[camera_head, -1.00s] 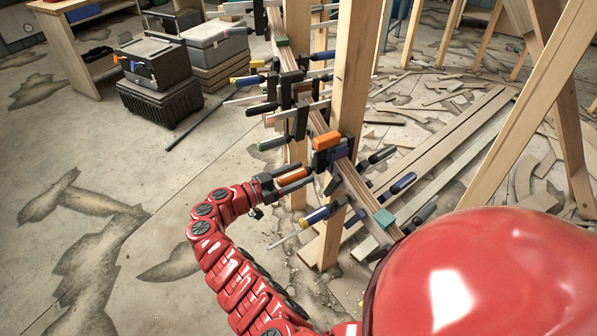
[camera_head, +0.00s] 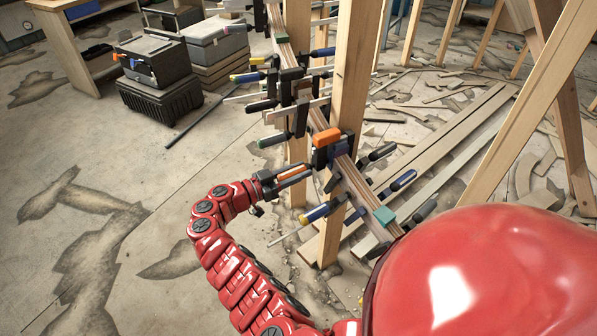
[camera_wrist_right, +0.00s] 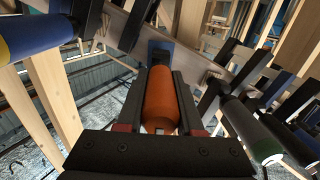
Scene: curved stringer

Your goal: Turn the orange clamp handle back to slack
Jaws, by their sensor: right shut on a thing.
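The orange clamp handle (camera_head: 293,172) sticks out to the left of a clamp with a dark blue body and an orange block (camera_head: 326,137) on top. This clamp grips the curved wooden stringer (camera_head: 358,190) beside an upright post. My right gripper (camera_head: 294,175) is shut on the handle, one finger along each side. In the right wrist view the orange handle (camera_wrist_right: 160,99) lies lengthwise between the two dark fingers, pointing at the blue clamp part (camera_wrist_right: 160,50). My left gripper is not in view.
Other clamps with blue, black and green handles stick out close by, such as a blue one (camera_head: 322,211) below and a green-ended one (camera_head: 272,140) above. A wooden post (camera_head: 352,75) stands right behind the clamp. The floor to the left is open.

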